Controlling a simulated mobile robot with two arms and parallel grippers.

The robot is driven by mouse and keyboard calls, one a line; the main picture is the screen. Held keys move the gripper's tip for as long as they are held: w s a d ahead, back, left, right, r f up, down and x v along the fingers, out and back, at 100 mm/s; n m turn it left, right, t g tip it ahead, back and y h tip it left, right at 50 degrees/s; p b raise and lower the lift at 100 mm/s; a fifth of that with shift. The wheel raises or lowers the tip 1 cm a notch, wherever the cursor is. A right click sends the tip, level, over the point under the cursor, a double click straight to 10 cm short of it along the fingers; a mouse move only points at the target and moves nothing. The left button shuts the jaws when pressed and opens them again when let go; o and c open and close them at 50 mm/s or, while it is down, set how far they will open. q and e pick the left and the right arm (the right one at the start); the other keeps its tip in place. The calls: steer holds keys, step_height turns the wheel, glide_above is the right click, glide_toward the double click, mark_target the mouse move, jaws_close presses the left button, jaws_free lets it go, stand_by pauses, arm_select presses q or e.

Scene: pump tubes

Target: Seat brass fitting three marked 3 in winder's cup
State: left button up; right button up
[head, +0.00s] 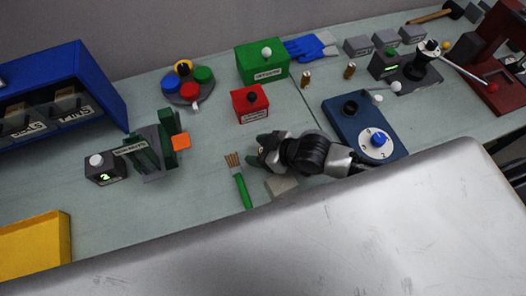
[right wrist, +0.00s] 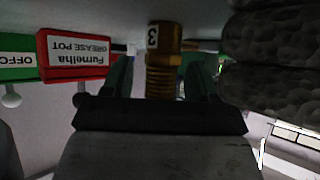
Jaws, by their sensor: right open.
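A brass fitting marked 3 (right wrist: 163,60) stands between the green fingers of my right gripper (right wrist: 160,80) in the right wrist view. The jaws are open, with the fitting in the gap; contact cannot be told. In the head view my right gripper (head: 262,151) is low over the bench, left of a blue unit (head: 375,132), and it mostly hides this fitting. The blue unit has a dark round cup (head: 350,106) and a white dial with a blue knob; I cannot read a winder label on it. My left gripper is not in view.
Two other brass fittings (head: 306,79) (head: 349,71) stand farther back. The red grease pot box (head: 251,105) is behind my gripper. A green-handled brush (head: 243,190) and a grey block (head: 282,185) lie in front. A green clamp stand (head: 146,158) is at left.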

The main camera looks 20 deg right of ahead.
steer(key=shift+w+a+f, duration=0.15)
jaws_close()
